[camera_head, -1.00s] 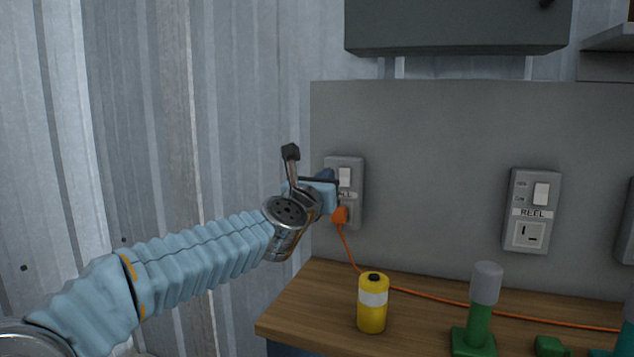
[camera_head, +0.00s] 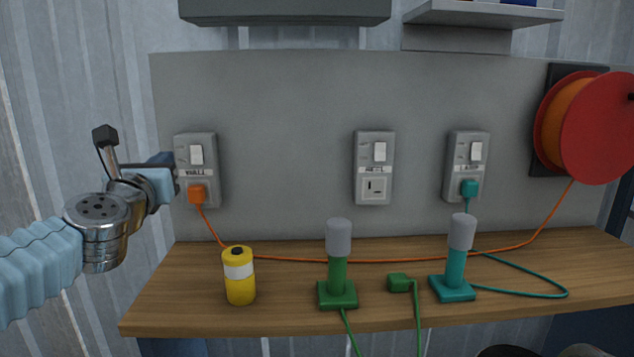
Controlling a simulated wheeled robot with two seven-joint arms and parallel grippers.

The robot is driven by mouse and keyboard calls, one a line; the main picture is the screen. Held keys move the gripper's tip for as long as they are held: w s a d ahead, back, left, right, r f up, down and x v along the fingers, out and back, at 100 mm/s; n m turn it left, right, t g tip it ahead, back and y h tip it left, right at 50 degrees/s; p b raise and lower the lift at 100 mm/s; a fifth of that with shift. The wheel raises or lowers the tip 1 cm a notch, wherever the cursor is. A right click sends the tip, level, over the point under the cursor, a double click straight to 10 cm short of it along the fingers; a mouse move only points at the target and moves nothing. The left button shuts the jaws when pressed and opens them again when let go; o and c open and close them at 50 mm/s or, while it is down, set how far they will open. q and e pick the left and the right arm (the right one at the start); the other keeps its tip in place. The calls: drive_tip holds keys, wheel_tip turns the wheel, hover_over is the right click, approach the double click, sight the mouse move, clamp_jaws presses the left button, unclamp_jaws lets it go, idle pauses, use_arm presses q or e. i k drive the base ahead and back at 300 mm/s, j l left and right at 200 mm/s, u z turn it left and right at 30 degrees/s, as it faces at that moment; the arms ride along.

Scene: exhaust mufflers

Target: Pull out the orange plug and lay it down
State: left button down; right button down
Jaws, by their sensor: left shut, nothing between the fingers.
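The orange plug (camera_head: 197,194) sits in the left wall socket (camera_head: 198,160), under its white switch and the "WALL" label. An orange cord (camera_head: 350,261) runs from it down to the bench, along the bench and up to the red reel. My left gripper (camera_head: 172,178) is beside the left edge of that socket box, a little left of the plug and apart from it. It is shut and empty, its fingertips partly hidden by the wrist. My right gripper is out of view.
The wooden bench (camera_head: 190,300) carries a yellow can (camera_head: 239,276), a green lamp (camera_head: 337,265), a loose green plug (camera_head: 399,283) and a teal lamp (camera_head: 456,262). A middle socket (camera_head: 374,168) is empty; a teal plug (camera_head: 469,188) fills the right one. The red reel (camera_head: 597,128) hangs at right.

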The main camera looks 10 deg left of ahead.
sight(196, 193)
drive_tip(key=k+l, duration=0.15)
drive_tip(key=k, duration=0.35)
drive_tip(key=k+l, duration=0.2)
drive_tip(key=k, duration=0.25)
